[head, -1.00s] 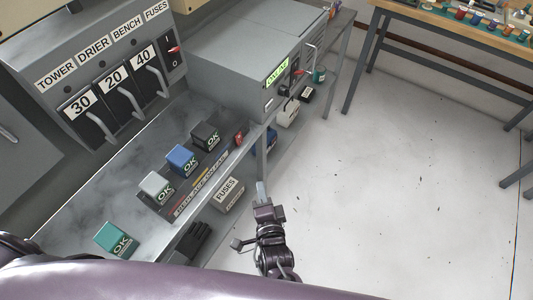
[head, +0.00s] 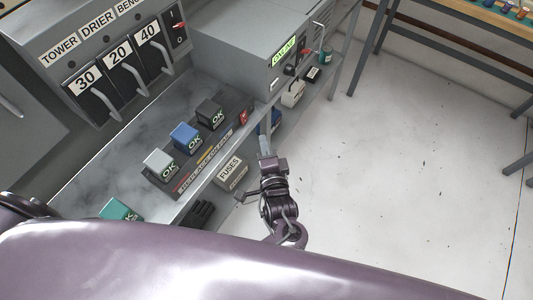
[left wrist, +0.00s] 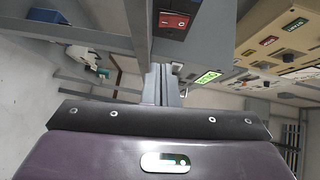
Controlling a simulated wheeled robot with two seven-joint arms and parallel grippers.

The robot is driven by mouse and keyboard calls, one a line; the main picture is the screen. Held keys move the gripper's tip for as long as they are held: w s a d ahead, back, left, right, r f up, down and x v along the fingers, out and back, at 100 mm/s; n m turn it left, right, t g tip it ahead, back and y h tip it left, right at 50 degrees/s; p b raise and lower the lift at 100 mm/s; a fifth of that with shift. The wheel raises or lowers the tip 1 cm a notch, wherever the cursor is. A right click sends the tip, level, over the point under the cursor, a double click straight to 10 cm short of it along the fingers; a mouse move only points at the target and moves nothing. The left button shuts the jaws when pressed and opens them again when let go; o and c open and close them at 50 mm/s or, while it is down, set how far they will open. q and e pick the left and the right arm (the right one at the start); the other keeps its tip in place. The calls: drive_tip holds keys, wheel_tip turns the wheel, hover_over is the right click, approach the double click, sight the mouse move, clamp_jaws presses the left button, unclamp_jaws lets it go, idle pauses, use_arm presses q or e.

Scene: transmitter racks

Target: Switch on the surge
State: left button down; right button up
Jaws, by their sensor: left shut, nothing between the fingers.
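The surge appears to be the dark strip (head: 210,160) along the front of the grey bench, with a white, a blue and a black OK block on it. A red switch (head: 243,118) sits at its far right end. My left gripper (head: 264,142) is shut and empty, its fingers pointing toward the bench edge, a little below and right of the red switch in the head view. In the left wrist view, the red switch (left wrist: 175,20) shows upper centre, beyond the shut fingertips (left wrist: 163,72). They look apart from it. I cannot read the switch's position. My right gripper is not in view.
A grey cabinet with levers (head: 115,65) stands at the back left. A grey box with a green display (head: 284,50) stands beyond the strip. A FUSES box (head: 230,172) sits below the bench edge. The floor (head: 400,170) to the right is clear.

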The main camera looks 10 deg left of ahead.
sight(247, 120)
use_arm(q)
drive_tip(key=w+a, duration=0.1)
drive_tip(key=w+a+p, duration=0.1)
drive_tip(key=w+a, duration=0.2)
drive_tip(key=a, duration=0.1)
drive_tip(key=shift+w+a+f, duration=0.15)
drive_tip(key=shift+w+f, duration=0.1)
drive_tip(key=shift+f, duration=0.1)
drive_tip(key=shift+w+a+f, duration=0.1)
drive_tip(key=shift+a+f, duration=0.1)
drive_tip(key=shift+a, duration=0.05)
